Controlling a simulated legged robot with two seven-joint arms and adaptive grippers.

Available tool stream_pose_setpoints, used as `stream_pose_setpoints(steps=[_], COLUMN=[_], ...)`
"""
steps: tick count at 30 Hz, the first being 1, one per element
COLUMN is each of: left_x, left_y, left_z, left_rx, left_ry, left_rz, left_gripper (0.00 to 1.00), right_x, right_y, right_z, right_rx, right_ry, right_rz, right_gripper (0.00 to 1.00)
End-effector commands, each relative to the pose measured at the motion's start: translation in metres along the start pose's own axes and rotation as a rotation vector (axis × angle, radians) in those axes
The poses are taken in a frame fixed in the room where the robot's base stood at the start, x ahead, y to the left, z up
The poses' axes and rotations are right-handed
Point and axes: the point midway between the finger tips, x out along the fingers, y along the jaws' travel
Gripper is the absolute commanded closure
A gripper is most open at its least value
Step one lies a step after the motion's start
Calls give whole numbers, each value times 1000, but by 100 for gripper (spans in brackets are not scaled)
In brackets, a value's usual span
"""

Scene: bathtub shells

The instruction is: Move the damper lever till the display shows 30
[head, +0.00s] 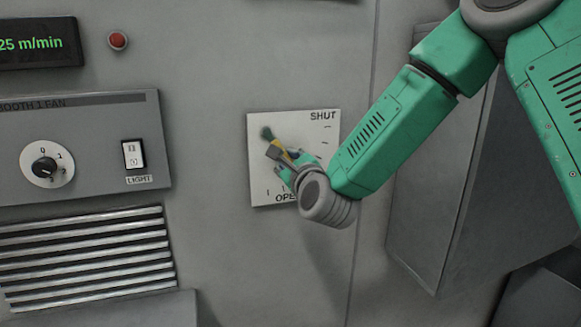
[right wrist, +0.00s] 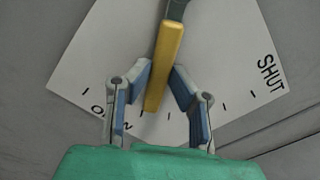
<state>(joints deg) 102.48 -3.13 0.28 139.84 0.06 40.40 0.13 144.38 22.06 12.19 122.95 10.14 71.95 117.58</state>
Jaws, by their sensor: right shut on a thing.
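The damper lever (head: 275,145) has a dark pivot at the upper left of a white plate (head: 262,185) marked SHUT at top right and OPEN at the bottom. It slants down and right from the pivot, between the two words. Its yellow handle (right wrist: 167,55) runs between the blue finger pads in the right wrist view. My right gripper (head: 288,168) is shut on this handle; its fingers also show in the wrist view (right wrist: 160,88). The display (head: 38,44) shows green "25 m/min", its left end cut off by the frame. My left gripper is out of view.
A red button or lamp (head: 118,41) is right of the display. Below are a fan panel (head: 95,115) with a dial (head: 46,167) and light switch (head: 133,154), then a slatted vent (head: 85,255). A grey box-like housing (head: 425,215) projects at right.

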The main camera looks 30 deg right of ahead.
Motion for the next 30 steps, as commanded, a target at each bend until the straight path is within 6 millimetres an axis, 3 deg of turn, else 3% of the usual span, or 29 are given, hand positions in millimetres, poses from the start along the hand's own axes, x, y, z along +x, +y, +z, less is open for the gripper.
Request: stream_pose_setpoints(steps=[11,12,13,23,26,30], left_x=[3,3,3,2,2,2], left_y=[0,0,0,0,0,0], left_z=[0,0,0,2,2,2], left_rx=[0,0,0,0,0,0], left_ry=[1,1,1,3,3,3], left_rz=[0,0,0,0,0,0], left_gripper=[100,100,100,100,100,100], right_x=[0,0,0,-3,-11,-35], right_y=[2,3,2,1,1,2], right_z=[-5,-5,-5,-2,-2,-2], right_rx=[20,20,20,21,22,23], right_ry=[12,12,11,5,5,6], right_rz=[4,4,4,2,2,5], right_gripper=[100,68,62,62,62,62])
